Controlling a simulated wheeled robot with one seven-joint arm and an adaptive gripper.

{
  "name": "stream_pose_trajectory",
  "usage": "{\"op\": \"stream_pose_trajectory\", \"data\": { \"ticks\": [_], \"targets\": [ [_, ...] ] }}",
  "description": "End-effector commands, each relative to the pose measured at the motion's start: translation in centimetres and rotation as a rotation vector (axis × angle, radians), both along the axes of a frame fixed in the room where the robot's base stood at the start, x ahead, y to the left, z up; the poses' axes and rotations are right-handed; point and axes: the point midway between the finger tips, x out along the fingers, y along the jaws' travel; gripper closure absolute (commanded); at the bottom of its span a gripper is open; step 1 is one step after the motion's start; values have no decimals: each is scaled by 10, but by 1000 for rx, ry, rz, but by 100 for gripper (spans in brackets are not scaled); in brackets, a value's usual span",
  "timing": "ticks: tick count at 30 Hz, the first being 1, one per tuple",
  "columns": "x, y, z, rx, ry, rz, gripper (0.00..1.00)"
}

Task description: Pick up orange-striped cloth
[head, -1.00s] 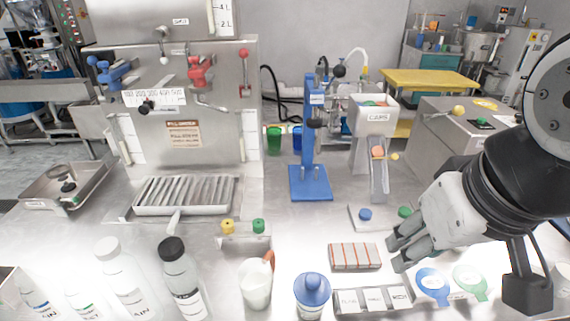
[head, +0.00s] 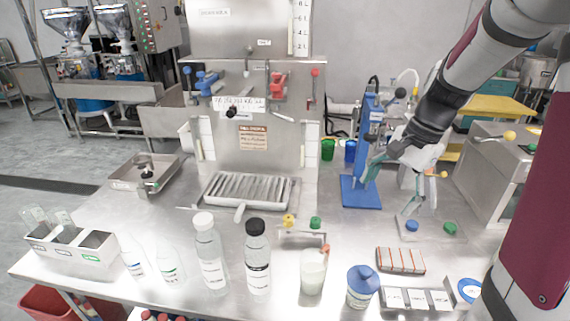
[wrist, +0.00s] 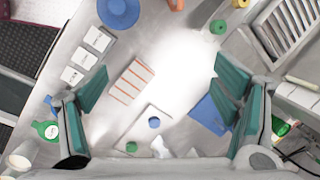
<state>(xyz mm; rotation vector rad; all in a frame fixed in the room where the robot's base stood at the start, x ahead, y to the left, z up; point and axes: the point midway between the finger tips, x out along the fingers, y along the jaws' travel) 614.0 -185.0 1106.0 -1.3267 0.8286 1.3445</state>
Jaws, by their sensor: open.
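The orange-striped cloth (head: 400,261) is a small white rectangle with orange stripes, lying flat on the steel table. It also shows in the wrist view (wrist: 131,80), between the open fingers and nearer the left one. My gripper (head: 378,172) is open and empty, raised above the table behind the cloth, by the blue stand. In the wrist view its teal-padded fingers (wrist: 160,85) are spread wide, and nothing touches the cloth. The arm partly hides the fingers in the head view.
The blue stand (head: 361,190) is further back.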

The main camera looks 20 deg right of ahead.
Motion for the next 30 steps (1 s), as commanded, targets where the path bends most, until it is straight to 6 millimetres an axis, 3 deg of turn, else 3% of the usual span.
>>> {"op": "stream_pose_trajectory", "data": {
  "ticks": [1, 6, 9, 13, 19, 30],
  "targets": [
    [1, -25, -15, 38, 28, -100, 18],
    [-2, -90, -62, 147, 92, -397, 18],
    [-8, -119, -87, 197, 120, -532, 18],
    [-16, -144, -110, 241, 144, -650, 18],
    [-19, -152, -130, 265, 157, -709, 18],
    [-8, -130, -189, 264, 156, -705, 18]
  ]
}}
